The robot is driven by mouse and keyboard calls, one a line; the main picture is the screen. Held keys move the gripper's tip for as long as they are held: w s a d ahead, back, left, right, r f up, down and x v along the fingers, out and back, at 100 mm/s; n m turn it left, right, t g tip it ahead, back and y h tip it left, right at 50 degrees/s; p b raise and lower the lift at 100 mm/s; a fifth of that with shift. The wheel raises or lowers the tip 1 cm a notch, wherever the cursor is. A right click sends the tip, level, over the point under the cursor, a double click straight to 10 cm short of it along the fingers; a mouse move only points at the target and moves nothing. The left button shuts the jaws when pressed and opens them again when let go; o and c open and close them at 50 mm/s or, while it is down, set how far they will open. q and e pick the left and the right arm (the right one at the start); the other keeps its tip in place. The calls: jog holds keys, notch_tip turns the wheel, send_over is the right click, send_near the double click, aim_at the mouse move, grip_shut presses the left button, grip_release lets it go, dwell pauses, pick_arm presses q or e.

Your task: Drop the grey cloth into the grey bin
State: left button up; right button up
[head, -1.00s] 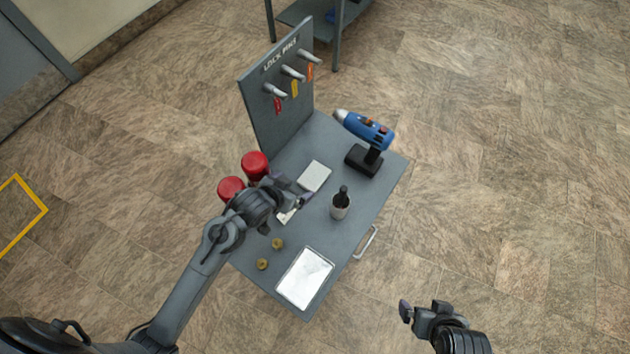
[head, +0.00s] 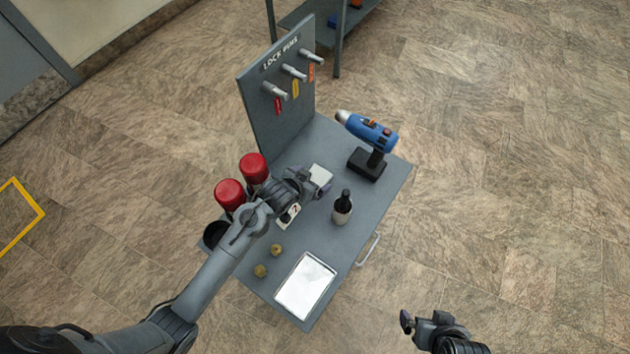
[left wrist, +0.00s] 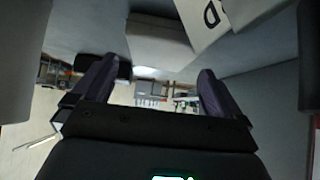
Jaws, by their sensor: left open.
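A pale grey square pad (head: 320,173), probably the grey cloth, lies on the grey cart top. My left gripper (head: 318,187) is open, close over its near side and partly covering it. In the left wrist view a pale grey block-like shape (left wrist: 160,40) lies beyond my open fingers (left wrist: 155,85); I cannot tell if they touch it. A dark round container (head: 214,234) at the cart's left edge is partly hidden by my left arm; I cannot tell whether it is the grey bin. My right gripper (head: 422,322) hangs off the cart at lower right, its jaw state unclear.
Two red cylinders (head: 229,194) stand beside my left arm. A dark bottle (head: 343,204) and a blue drill (head: 371,134) stand on the right. A silver tray (head: 305,286) and two brass knobs (head: 276,250) are near the front. A lock-pin board (head: 280,90) rises behind.

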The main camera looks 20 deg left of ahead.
aim_at(317, 177)
pick_arm(q)
jog(key=shift+x, duration=1.5)
jog(key=c, duration=0.9)
jog(key=shift+r, duration=0.15)
jog(key=shift+c, duration=0.2)
notch_tip(317, 177, up, 10)
jog(key=p, duration=0.1)
